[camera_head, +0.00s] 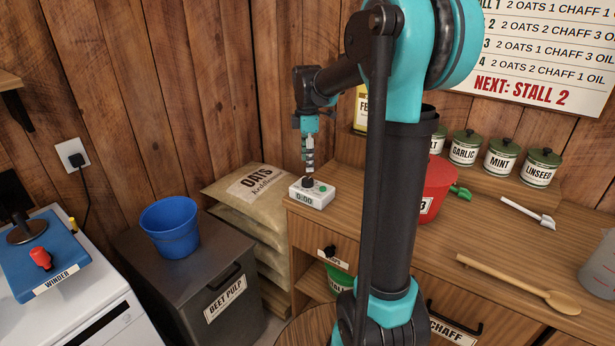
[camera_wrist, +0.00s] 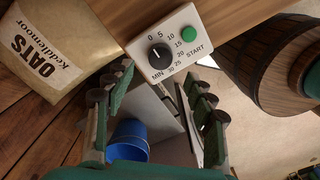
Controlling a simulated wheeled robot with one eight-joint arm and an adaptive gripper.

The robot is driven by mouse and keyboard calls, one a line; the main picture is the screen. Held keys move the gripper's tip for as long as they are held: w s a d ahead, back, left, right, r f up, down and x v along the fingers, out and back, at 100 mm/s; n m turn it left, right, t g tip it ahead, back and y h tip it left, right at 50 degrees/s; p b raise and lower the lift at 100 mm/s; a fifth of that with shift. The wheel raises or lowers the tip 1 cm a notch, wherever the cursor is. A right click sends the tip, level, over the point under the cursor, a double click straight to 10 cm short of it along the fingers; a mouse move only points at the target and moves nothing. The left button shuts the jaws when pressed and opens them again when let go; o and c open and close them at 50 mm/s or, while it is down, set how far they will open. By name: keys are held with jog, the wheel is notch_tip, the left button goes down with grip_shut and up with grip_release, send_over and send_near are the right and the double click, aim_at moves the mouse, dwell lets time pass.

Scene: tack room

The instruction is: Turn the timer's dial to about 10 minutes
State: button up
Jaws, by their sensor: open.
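The white timer (camera_head: 312,197) stands near the left end of the wooden counter, its display reading 0:00. In the wrist view, the timer (camera_wrist: 187,58) shows a black dial (camera_wrist: 159,56) ringed by minute marks, with a green START button (camera_wrist: 188,34) beside it. The dial's light mark appears to point toward 0. My gripper (camera_head: 308,172) points down just above the dial. In the wrist view, my gripper (camera_wrist: 158,76) is open and empty, its two fingers apart below the dial in the picture. I cannot tell whether either finger touches the dial.
A red tub (camera_head: 438,182) stands to the right behind my arm. A wooden spoon (camera_head: 520,283) lies on the counter, with labelled jars (camera_head: 501,157) at the back. Oat sacks (camera_head: 245,200) and a blue bucket (camera_head: 169,228) are left of the counter. Bare counter surrounds the timer's right side.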

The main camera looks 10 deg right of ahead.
aim_at(308, 179)
notch_tip(308, 179, down, 6)
jog(key=shift+f, duration=0.25)
jog(key=c, duration=1.2)
jog(key=shift+o, duration=0.2)
jog(key=shift+m, duration=0.4)
jog(key=m, duration=0.4)
jog(key=shift+m, duration=0.4)
jog(key=m, duration=0.6)
